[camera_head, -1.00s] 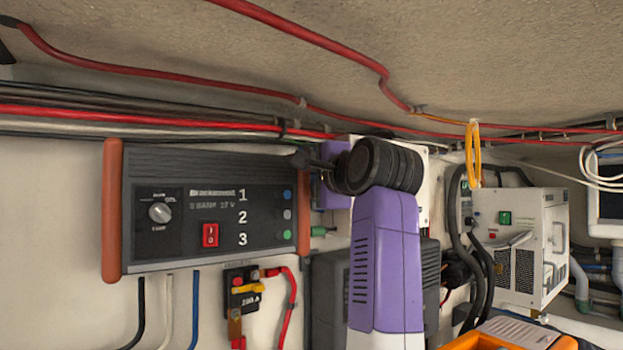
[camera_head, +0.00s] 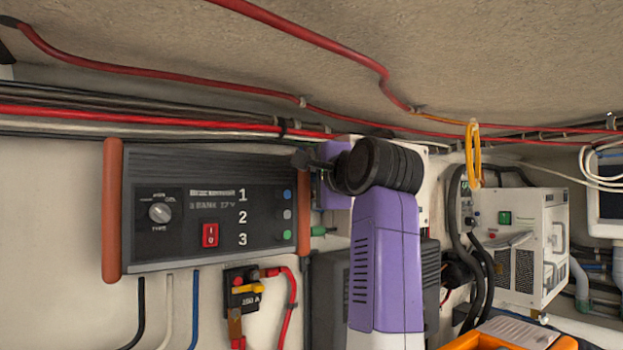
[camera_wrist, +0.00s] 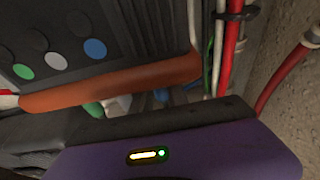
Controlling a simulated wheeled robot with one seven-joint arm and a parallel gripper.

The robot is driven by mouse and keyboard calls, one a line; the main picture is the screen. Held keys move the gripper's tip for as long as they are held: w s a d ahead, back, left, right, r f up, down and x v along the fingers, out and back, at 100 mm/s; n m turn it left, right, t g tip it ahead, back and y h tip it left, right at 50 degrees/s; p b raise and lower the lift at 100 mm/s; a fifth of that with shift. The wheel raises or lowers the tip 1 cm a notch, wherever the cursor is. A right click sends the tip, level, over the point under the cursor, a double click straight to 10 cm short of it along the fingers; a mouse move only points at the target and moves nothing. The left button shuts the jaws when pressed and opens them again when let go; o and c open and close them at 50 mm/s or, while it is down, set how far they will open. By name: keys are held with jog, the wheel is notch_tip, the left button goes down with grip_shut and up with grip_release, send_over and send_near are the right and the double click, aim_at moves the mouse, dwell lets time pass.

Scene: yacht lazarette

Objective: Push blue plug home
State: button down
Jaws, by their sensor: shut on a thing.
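The charger (camera_head: 210,255) is a dark box with orange end bumpers, fixed to the wall at left. Its front shows the numbers 1, 2 and 3 beside blue, white and green round marks. My gripper (camera_head: 306,160) is at the charger's upper right end and is shut. In the wrist view, a small blue plug (camera_wrist: 161,95) shows between the orange bumper (camera_wrist: 115,84) and the dark edge of my gripper. My fingertips and most of the plug are hidden, so its depth cannot be told. A green plug (camera_head: 320,231) sticks out lower on the same side; it also shows in the wrist view (camera_wrist: 94,109).
Red cables (camera_head: 150,115) run along the wall above the charger, close to my gripper in the wrist view (camera_wrist: 230,50). A fuse block (camera_head: 243,287) with a red lead sits below. A white unit (camera_head: 535,250) and an orange case (camera_head: 480,341) are at right.

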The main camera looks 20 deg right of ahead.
jog(key=shift+s+a+f, duration=0.1)
jog(key=shift+a+f, duration=0.05)
jog(key=shift+a, duration=0.4)
jog(key=shift+s+a+f, duration=0.1)
jog(key=shift+a, duration=0.4)
dwell(0.4)
jog(key=c, duration=1.5)
grip_release()
jog(key=shift+s, duration=0.15)
jog(key=s+d, duration=0.1)
jog(key=s, duration=0.1)
jog(key=s+b, duration=0.1)
jog(key=s, duration=0.2)
jog(key=s+d+b, duration=0.1)
jog(key=s, duration=0.1)
jog(key=shift+s+d+r, duration=0.25)
jog(key=shift+d, duration=0.1)
jog(key=shift+d, duration=0.1)
